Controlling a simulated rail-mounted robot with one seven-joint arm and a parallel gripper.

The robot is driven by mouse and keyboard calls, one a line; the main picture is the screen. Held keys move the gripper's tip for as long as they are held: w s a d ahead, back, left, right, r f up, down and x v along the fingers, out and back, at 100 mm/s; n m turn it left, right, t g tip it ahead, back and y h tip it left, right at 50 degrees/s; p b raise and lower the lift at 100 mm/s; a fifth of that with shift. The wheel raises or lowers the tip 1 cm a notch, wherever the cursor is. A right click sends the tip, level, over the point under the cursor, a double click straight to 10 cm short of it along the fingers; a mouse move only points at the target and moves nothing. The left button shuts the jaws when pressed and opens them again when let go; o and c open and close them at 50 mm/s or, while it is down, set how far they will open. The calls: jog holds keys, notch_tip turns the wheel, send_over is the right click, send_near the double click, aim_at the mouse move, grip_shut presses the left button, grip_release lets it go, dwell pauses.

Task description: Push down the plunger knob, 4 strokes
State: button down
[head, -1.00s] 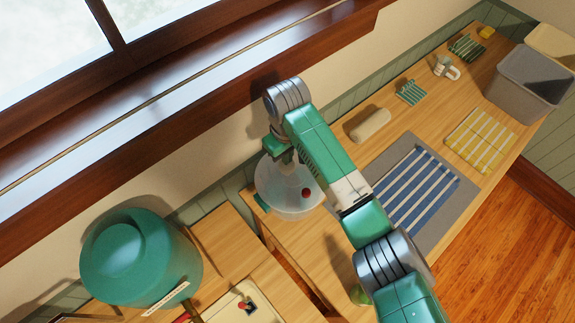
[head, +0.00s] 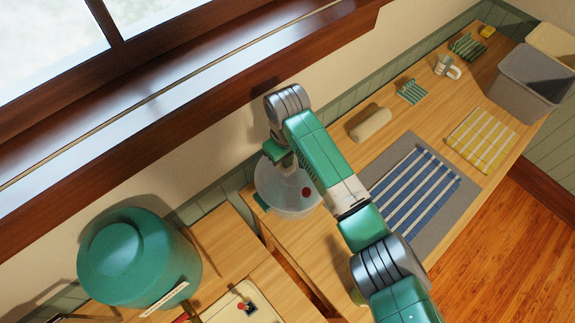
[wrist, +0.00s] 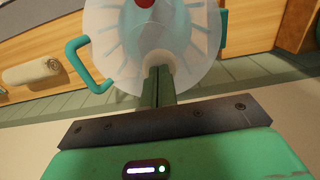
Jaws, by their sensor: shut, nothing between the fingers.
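A salad-spinner-like bowl with a translucent ribbed lid (head: 278,192) stands on the counter, a red button (head: 306,191) on the lid. The lid also fills the top of the wrist view (wrist: 110,42). The pale plunger knob (wrist: 159,60) rises at the lid's middle there. My gripper (wrist: 158,73) is shut and empty, its fingertips at the knob. I cannot tell whether they touch it. In the head view my gripper (head: 285,159) is over the lid, and my arm hides part of the bowl.
A large teal pot (head: 135,258) stands left of the bowl. A beige roll (head: 370,123), a blue striped towel (head: 418,190) and a yellow towel (head: 481,140) lie to the right. A grey bin (head: 535,85) stands at the far right. The window sill runs behind.

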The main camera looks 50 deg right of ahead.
jog(key=shift+f+b, duration=0.3)
jog(key=shift+f, duration=0.7)
notch_tip(320, 180, up, 5)
jog(key=p, duration=0.5)
jog(key=shift+f, duration=0.3)
jog(key=shift+f, duration=0.1)
jog(key=shift+f+b, duration=1.15)
jog(key=shift+f, duration=0.9)
notch_tip(320, 180, up, 4)
jog(key=p, duration=0.4)
jog(key=shift+r+p, duration=0.25)
jog(key=shift+p, duration=0.1)
jog(key=shift+f, duration=0.1)
jog(key=shift+f, duration=0.1)
